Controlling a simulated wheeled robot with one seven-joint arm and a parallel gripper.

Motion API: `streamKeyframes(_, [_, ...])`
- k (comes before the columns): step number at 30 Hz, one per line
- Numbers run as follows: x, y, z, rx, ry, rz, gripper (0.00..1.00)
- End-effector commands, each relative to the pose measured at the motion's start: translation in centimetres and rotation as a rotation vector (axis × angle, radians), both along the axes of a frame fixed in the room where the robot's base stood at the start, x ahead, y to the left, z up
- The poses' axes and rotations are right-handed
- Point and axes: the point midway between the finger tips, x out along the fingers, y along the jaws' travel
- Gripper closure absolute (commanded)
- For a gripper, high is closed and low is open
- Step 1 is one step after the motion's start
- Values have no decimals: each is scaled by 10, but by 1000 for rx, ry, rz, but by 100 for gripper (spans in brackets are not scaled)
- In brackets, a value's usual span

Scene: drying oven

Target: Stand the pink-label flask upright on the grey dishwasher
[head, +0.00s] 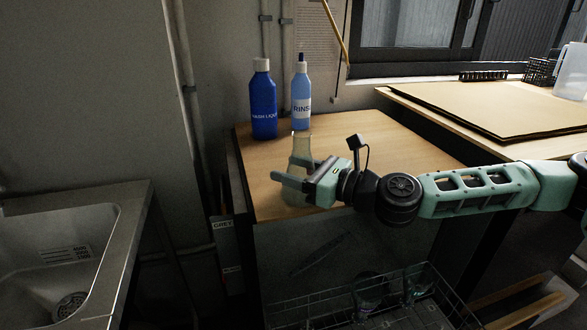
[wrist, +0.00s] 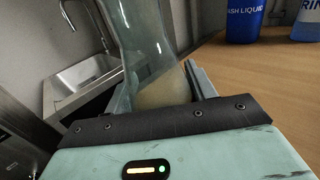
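A clear conical flask (head: 301,146) with a pale yellowish tint low down stands upright at the front left of the grey dishwasher's wooden top (head: 262,190). The dishwasher has a tag reading "GREY" at its left side. I cannot make out a pink label on the flask. My gripper (head: 288,170) reaches in from the right, its fingers spread wide, one on the near side and one on the far side of the flask. In the wrist view the flask (wrist: 146,45) rises between the fingers. Contact with the fingers is unclear.
A dark blue bottle (head: 263,105) and a lighter blue rinse bottle (head: 301,102) stand at the back of the wooden top. A sink (head: 75,235) is at the left. A wire rack (head: 320,302) with glassware extends below the front. The top's back right is clear.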

Motion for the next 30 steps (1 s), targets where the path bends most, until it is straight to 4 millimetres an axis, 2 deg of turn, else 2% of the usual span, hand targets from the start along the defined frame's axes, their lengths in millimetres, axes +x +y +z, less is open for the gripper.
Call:
streamKeyframes(1, [0, 0, 0, 0, 0, 0, 31])
streamKeyframes(2, [0, 0, 0, 0, 0, 0, 23])
streamKeyframes(3, [0, 0, 0, 0, 0, 0, 20])
streamKeyframes(17, [-2, -4, 0, 0, 0, 0, 20])
streamKeyframes(23, [-16, -31, 0, 2, 1, -3, 20])
streamKeyframes(30, [-43, -81, 0, 2, 2, -5, 20])
